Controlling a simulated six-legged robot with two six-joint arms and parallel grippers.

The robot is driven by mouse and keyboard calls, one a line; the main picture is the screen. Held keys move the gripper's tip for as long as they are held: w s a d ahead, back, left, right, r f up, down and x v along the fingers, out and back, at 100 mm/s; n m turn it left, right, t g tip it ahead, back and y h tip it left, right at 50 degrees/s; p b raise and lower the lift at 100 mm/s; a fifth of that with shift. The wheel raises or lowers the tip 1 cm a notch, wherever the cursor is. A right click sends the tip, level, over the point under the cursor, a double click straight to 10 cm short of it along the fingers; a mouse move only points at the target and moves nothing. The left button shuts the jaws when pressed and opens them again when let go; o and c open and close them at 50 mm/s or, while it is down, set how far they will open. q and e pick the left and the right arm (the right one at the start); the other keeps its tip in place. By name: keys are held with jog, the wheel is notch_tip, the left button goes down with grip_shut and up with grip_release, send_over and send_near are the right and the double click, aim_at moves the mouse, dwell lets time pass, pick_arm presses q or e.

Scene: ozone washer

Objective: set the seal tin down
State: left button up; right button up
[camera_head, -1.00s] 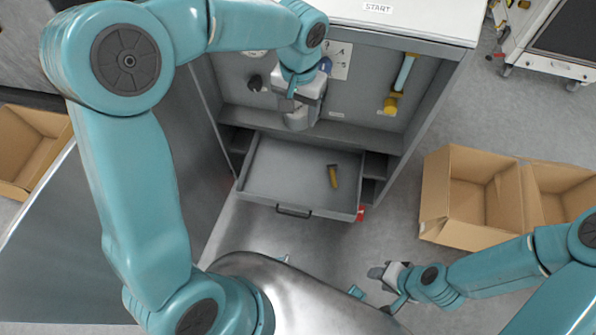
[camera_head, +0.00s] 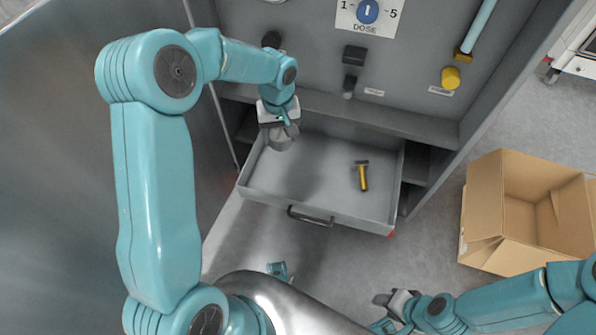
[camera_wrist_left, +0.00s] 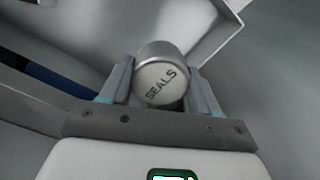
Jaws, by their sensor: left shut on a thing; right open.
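The seal tin (camera_wrist_left: 158,75) is a grey metal cylinder marked "SEALS" in the left wrist view. My left gripper (camera_wrist_left: 160,90) is shut on it, one finger on each side. In the head view the left gripper (camera_head: 282,128) is over the left end of the open drawer (camera_head: 300,207), and the tin (camera_head: 281,139) shows only partly beneath it. I cannot tell whether the tin touches the drawer floor. My right gripper (camera_head: 385,310) is open and empty at the bottom of the head view, over the floor.
A yellow-handled tool (camera_head: 362,177) lies in the drawer's right part; the drawer's middle is clear. Above is a panel with a blue dose dial (camera_head: 367,11), dark knobs and a yellow knob (camera_head: 451,78).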

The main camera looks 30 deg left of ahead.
aim_at(283, 173)
pick_arm(q)
notch_tip(283, 173, down, 12)
jog(key=b, duration=0.3)
jog(key=shift+r, duration=0.2)
notch_tip(283, 173, down, 4)
jog(key=shift+f+b, duration=0.2)
jog(key=shift+b, duration=0.45)
jog(key=shift+f, duration=0.1)
jog(key=o, duration=1.1)
